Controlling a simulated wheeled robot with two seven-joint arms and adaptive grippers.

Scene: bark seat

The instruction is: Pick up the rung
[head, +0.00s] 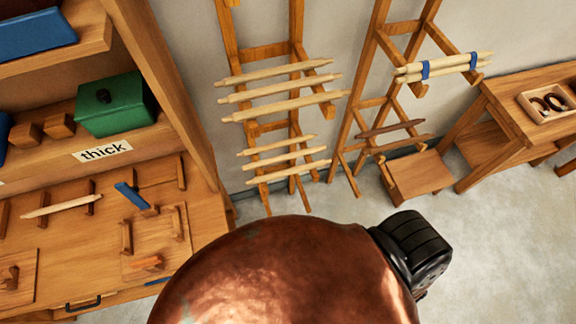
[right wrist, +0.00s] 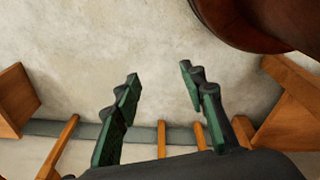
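A single pale rung (head: 62,206) with tapered ends lies on the wooden bench at the left of the head view. Several more pale rungs (head: 280,99) rest across the pegs of a wall rack in the middle. Two dark brown rungs (head: 392,129) lie on a rack to their right. A pair of pale rungs with blue bands (head: 445,66) rests higher up. Which rung is meant cannot be told. My right gripper (right wrist: 159,72) is open, with nothing between its green-padded fingers and pale floor beyond them. My left gripper is not in view.
The bench (head: 100,240) holds wooden fixtures and a blue piece (head: 131,195). A green box (head: 116,104) stands on the shelf above a "thick" label (head: 102,150). A wooden table (head: 510,105) with a tray (head: 550,103) stands at the right. Floor (head: 500,240) at lower right is clear.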

